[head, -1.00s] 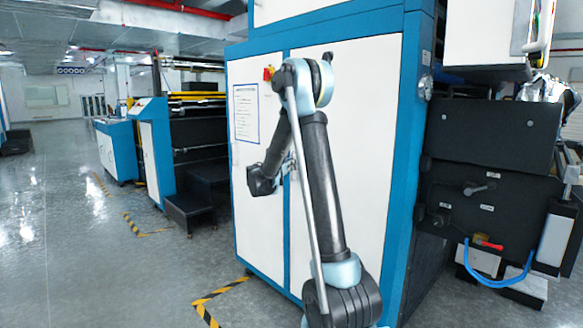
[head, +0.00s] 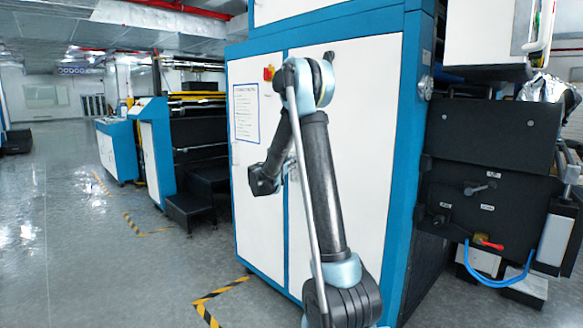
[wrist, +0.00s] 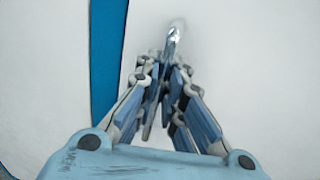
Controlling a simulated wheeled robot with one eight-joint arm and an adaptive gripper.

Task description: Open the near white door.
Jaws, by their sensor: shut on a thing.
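The near white door (head: 365,130) is the right one of two tall white doors in a blue-framed cabinet. It looks closed in the head view, flush with its frame. In the wrist view, the white panel (wrist: 245,70) fills the right side, with a bright metal handle (wrist: 174,36) standing on it. My gripper (wrist: 167,75) reaches to this handle, and its fingers are drawn together on the handle's lower part. The fingertips overlap the handle, so the exact contact is hard to see. In the head view, my arm mostly hides the gripper and handle.
The left white door (head: 259,205) carries a paper notice (head: 246,114). A blue strip (wrist: 107,55) borders the panel in the wrist view. Black machinery (head: 490,190) stands at the right. Yellow-black tape (head: 212,293) marks the floor. Open floor (head: 80,240) lies at the left.

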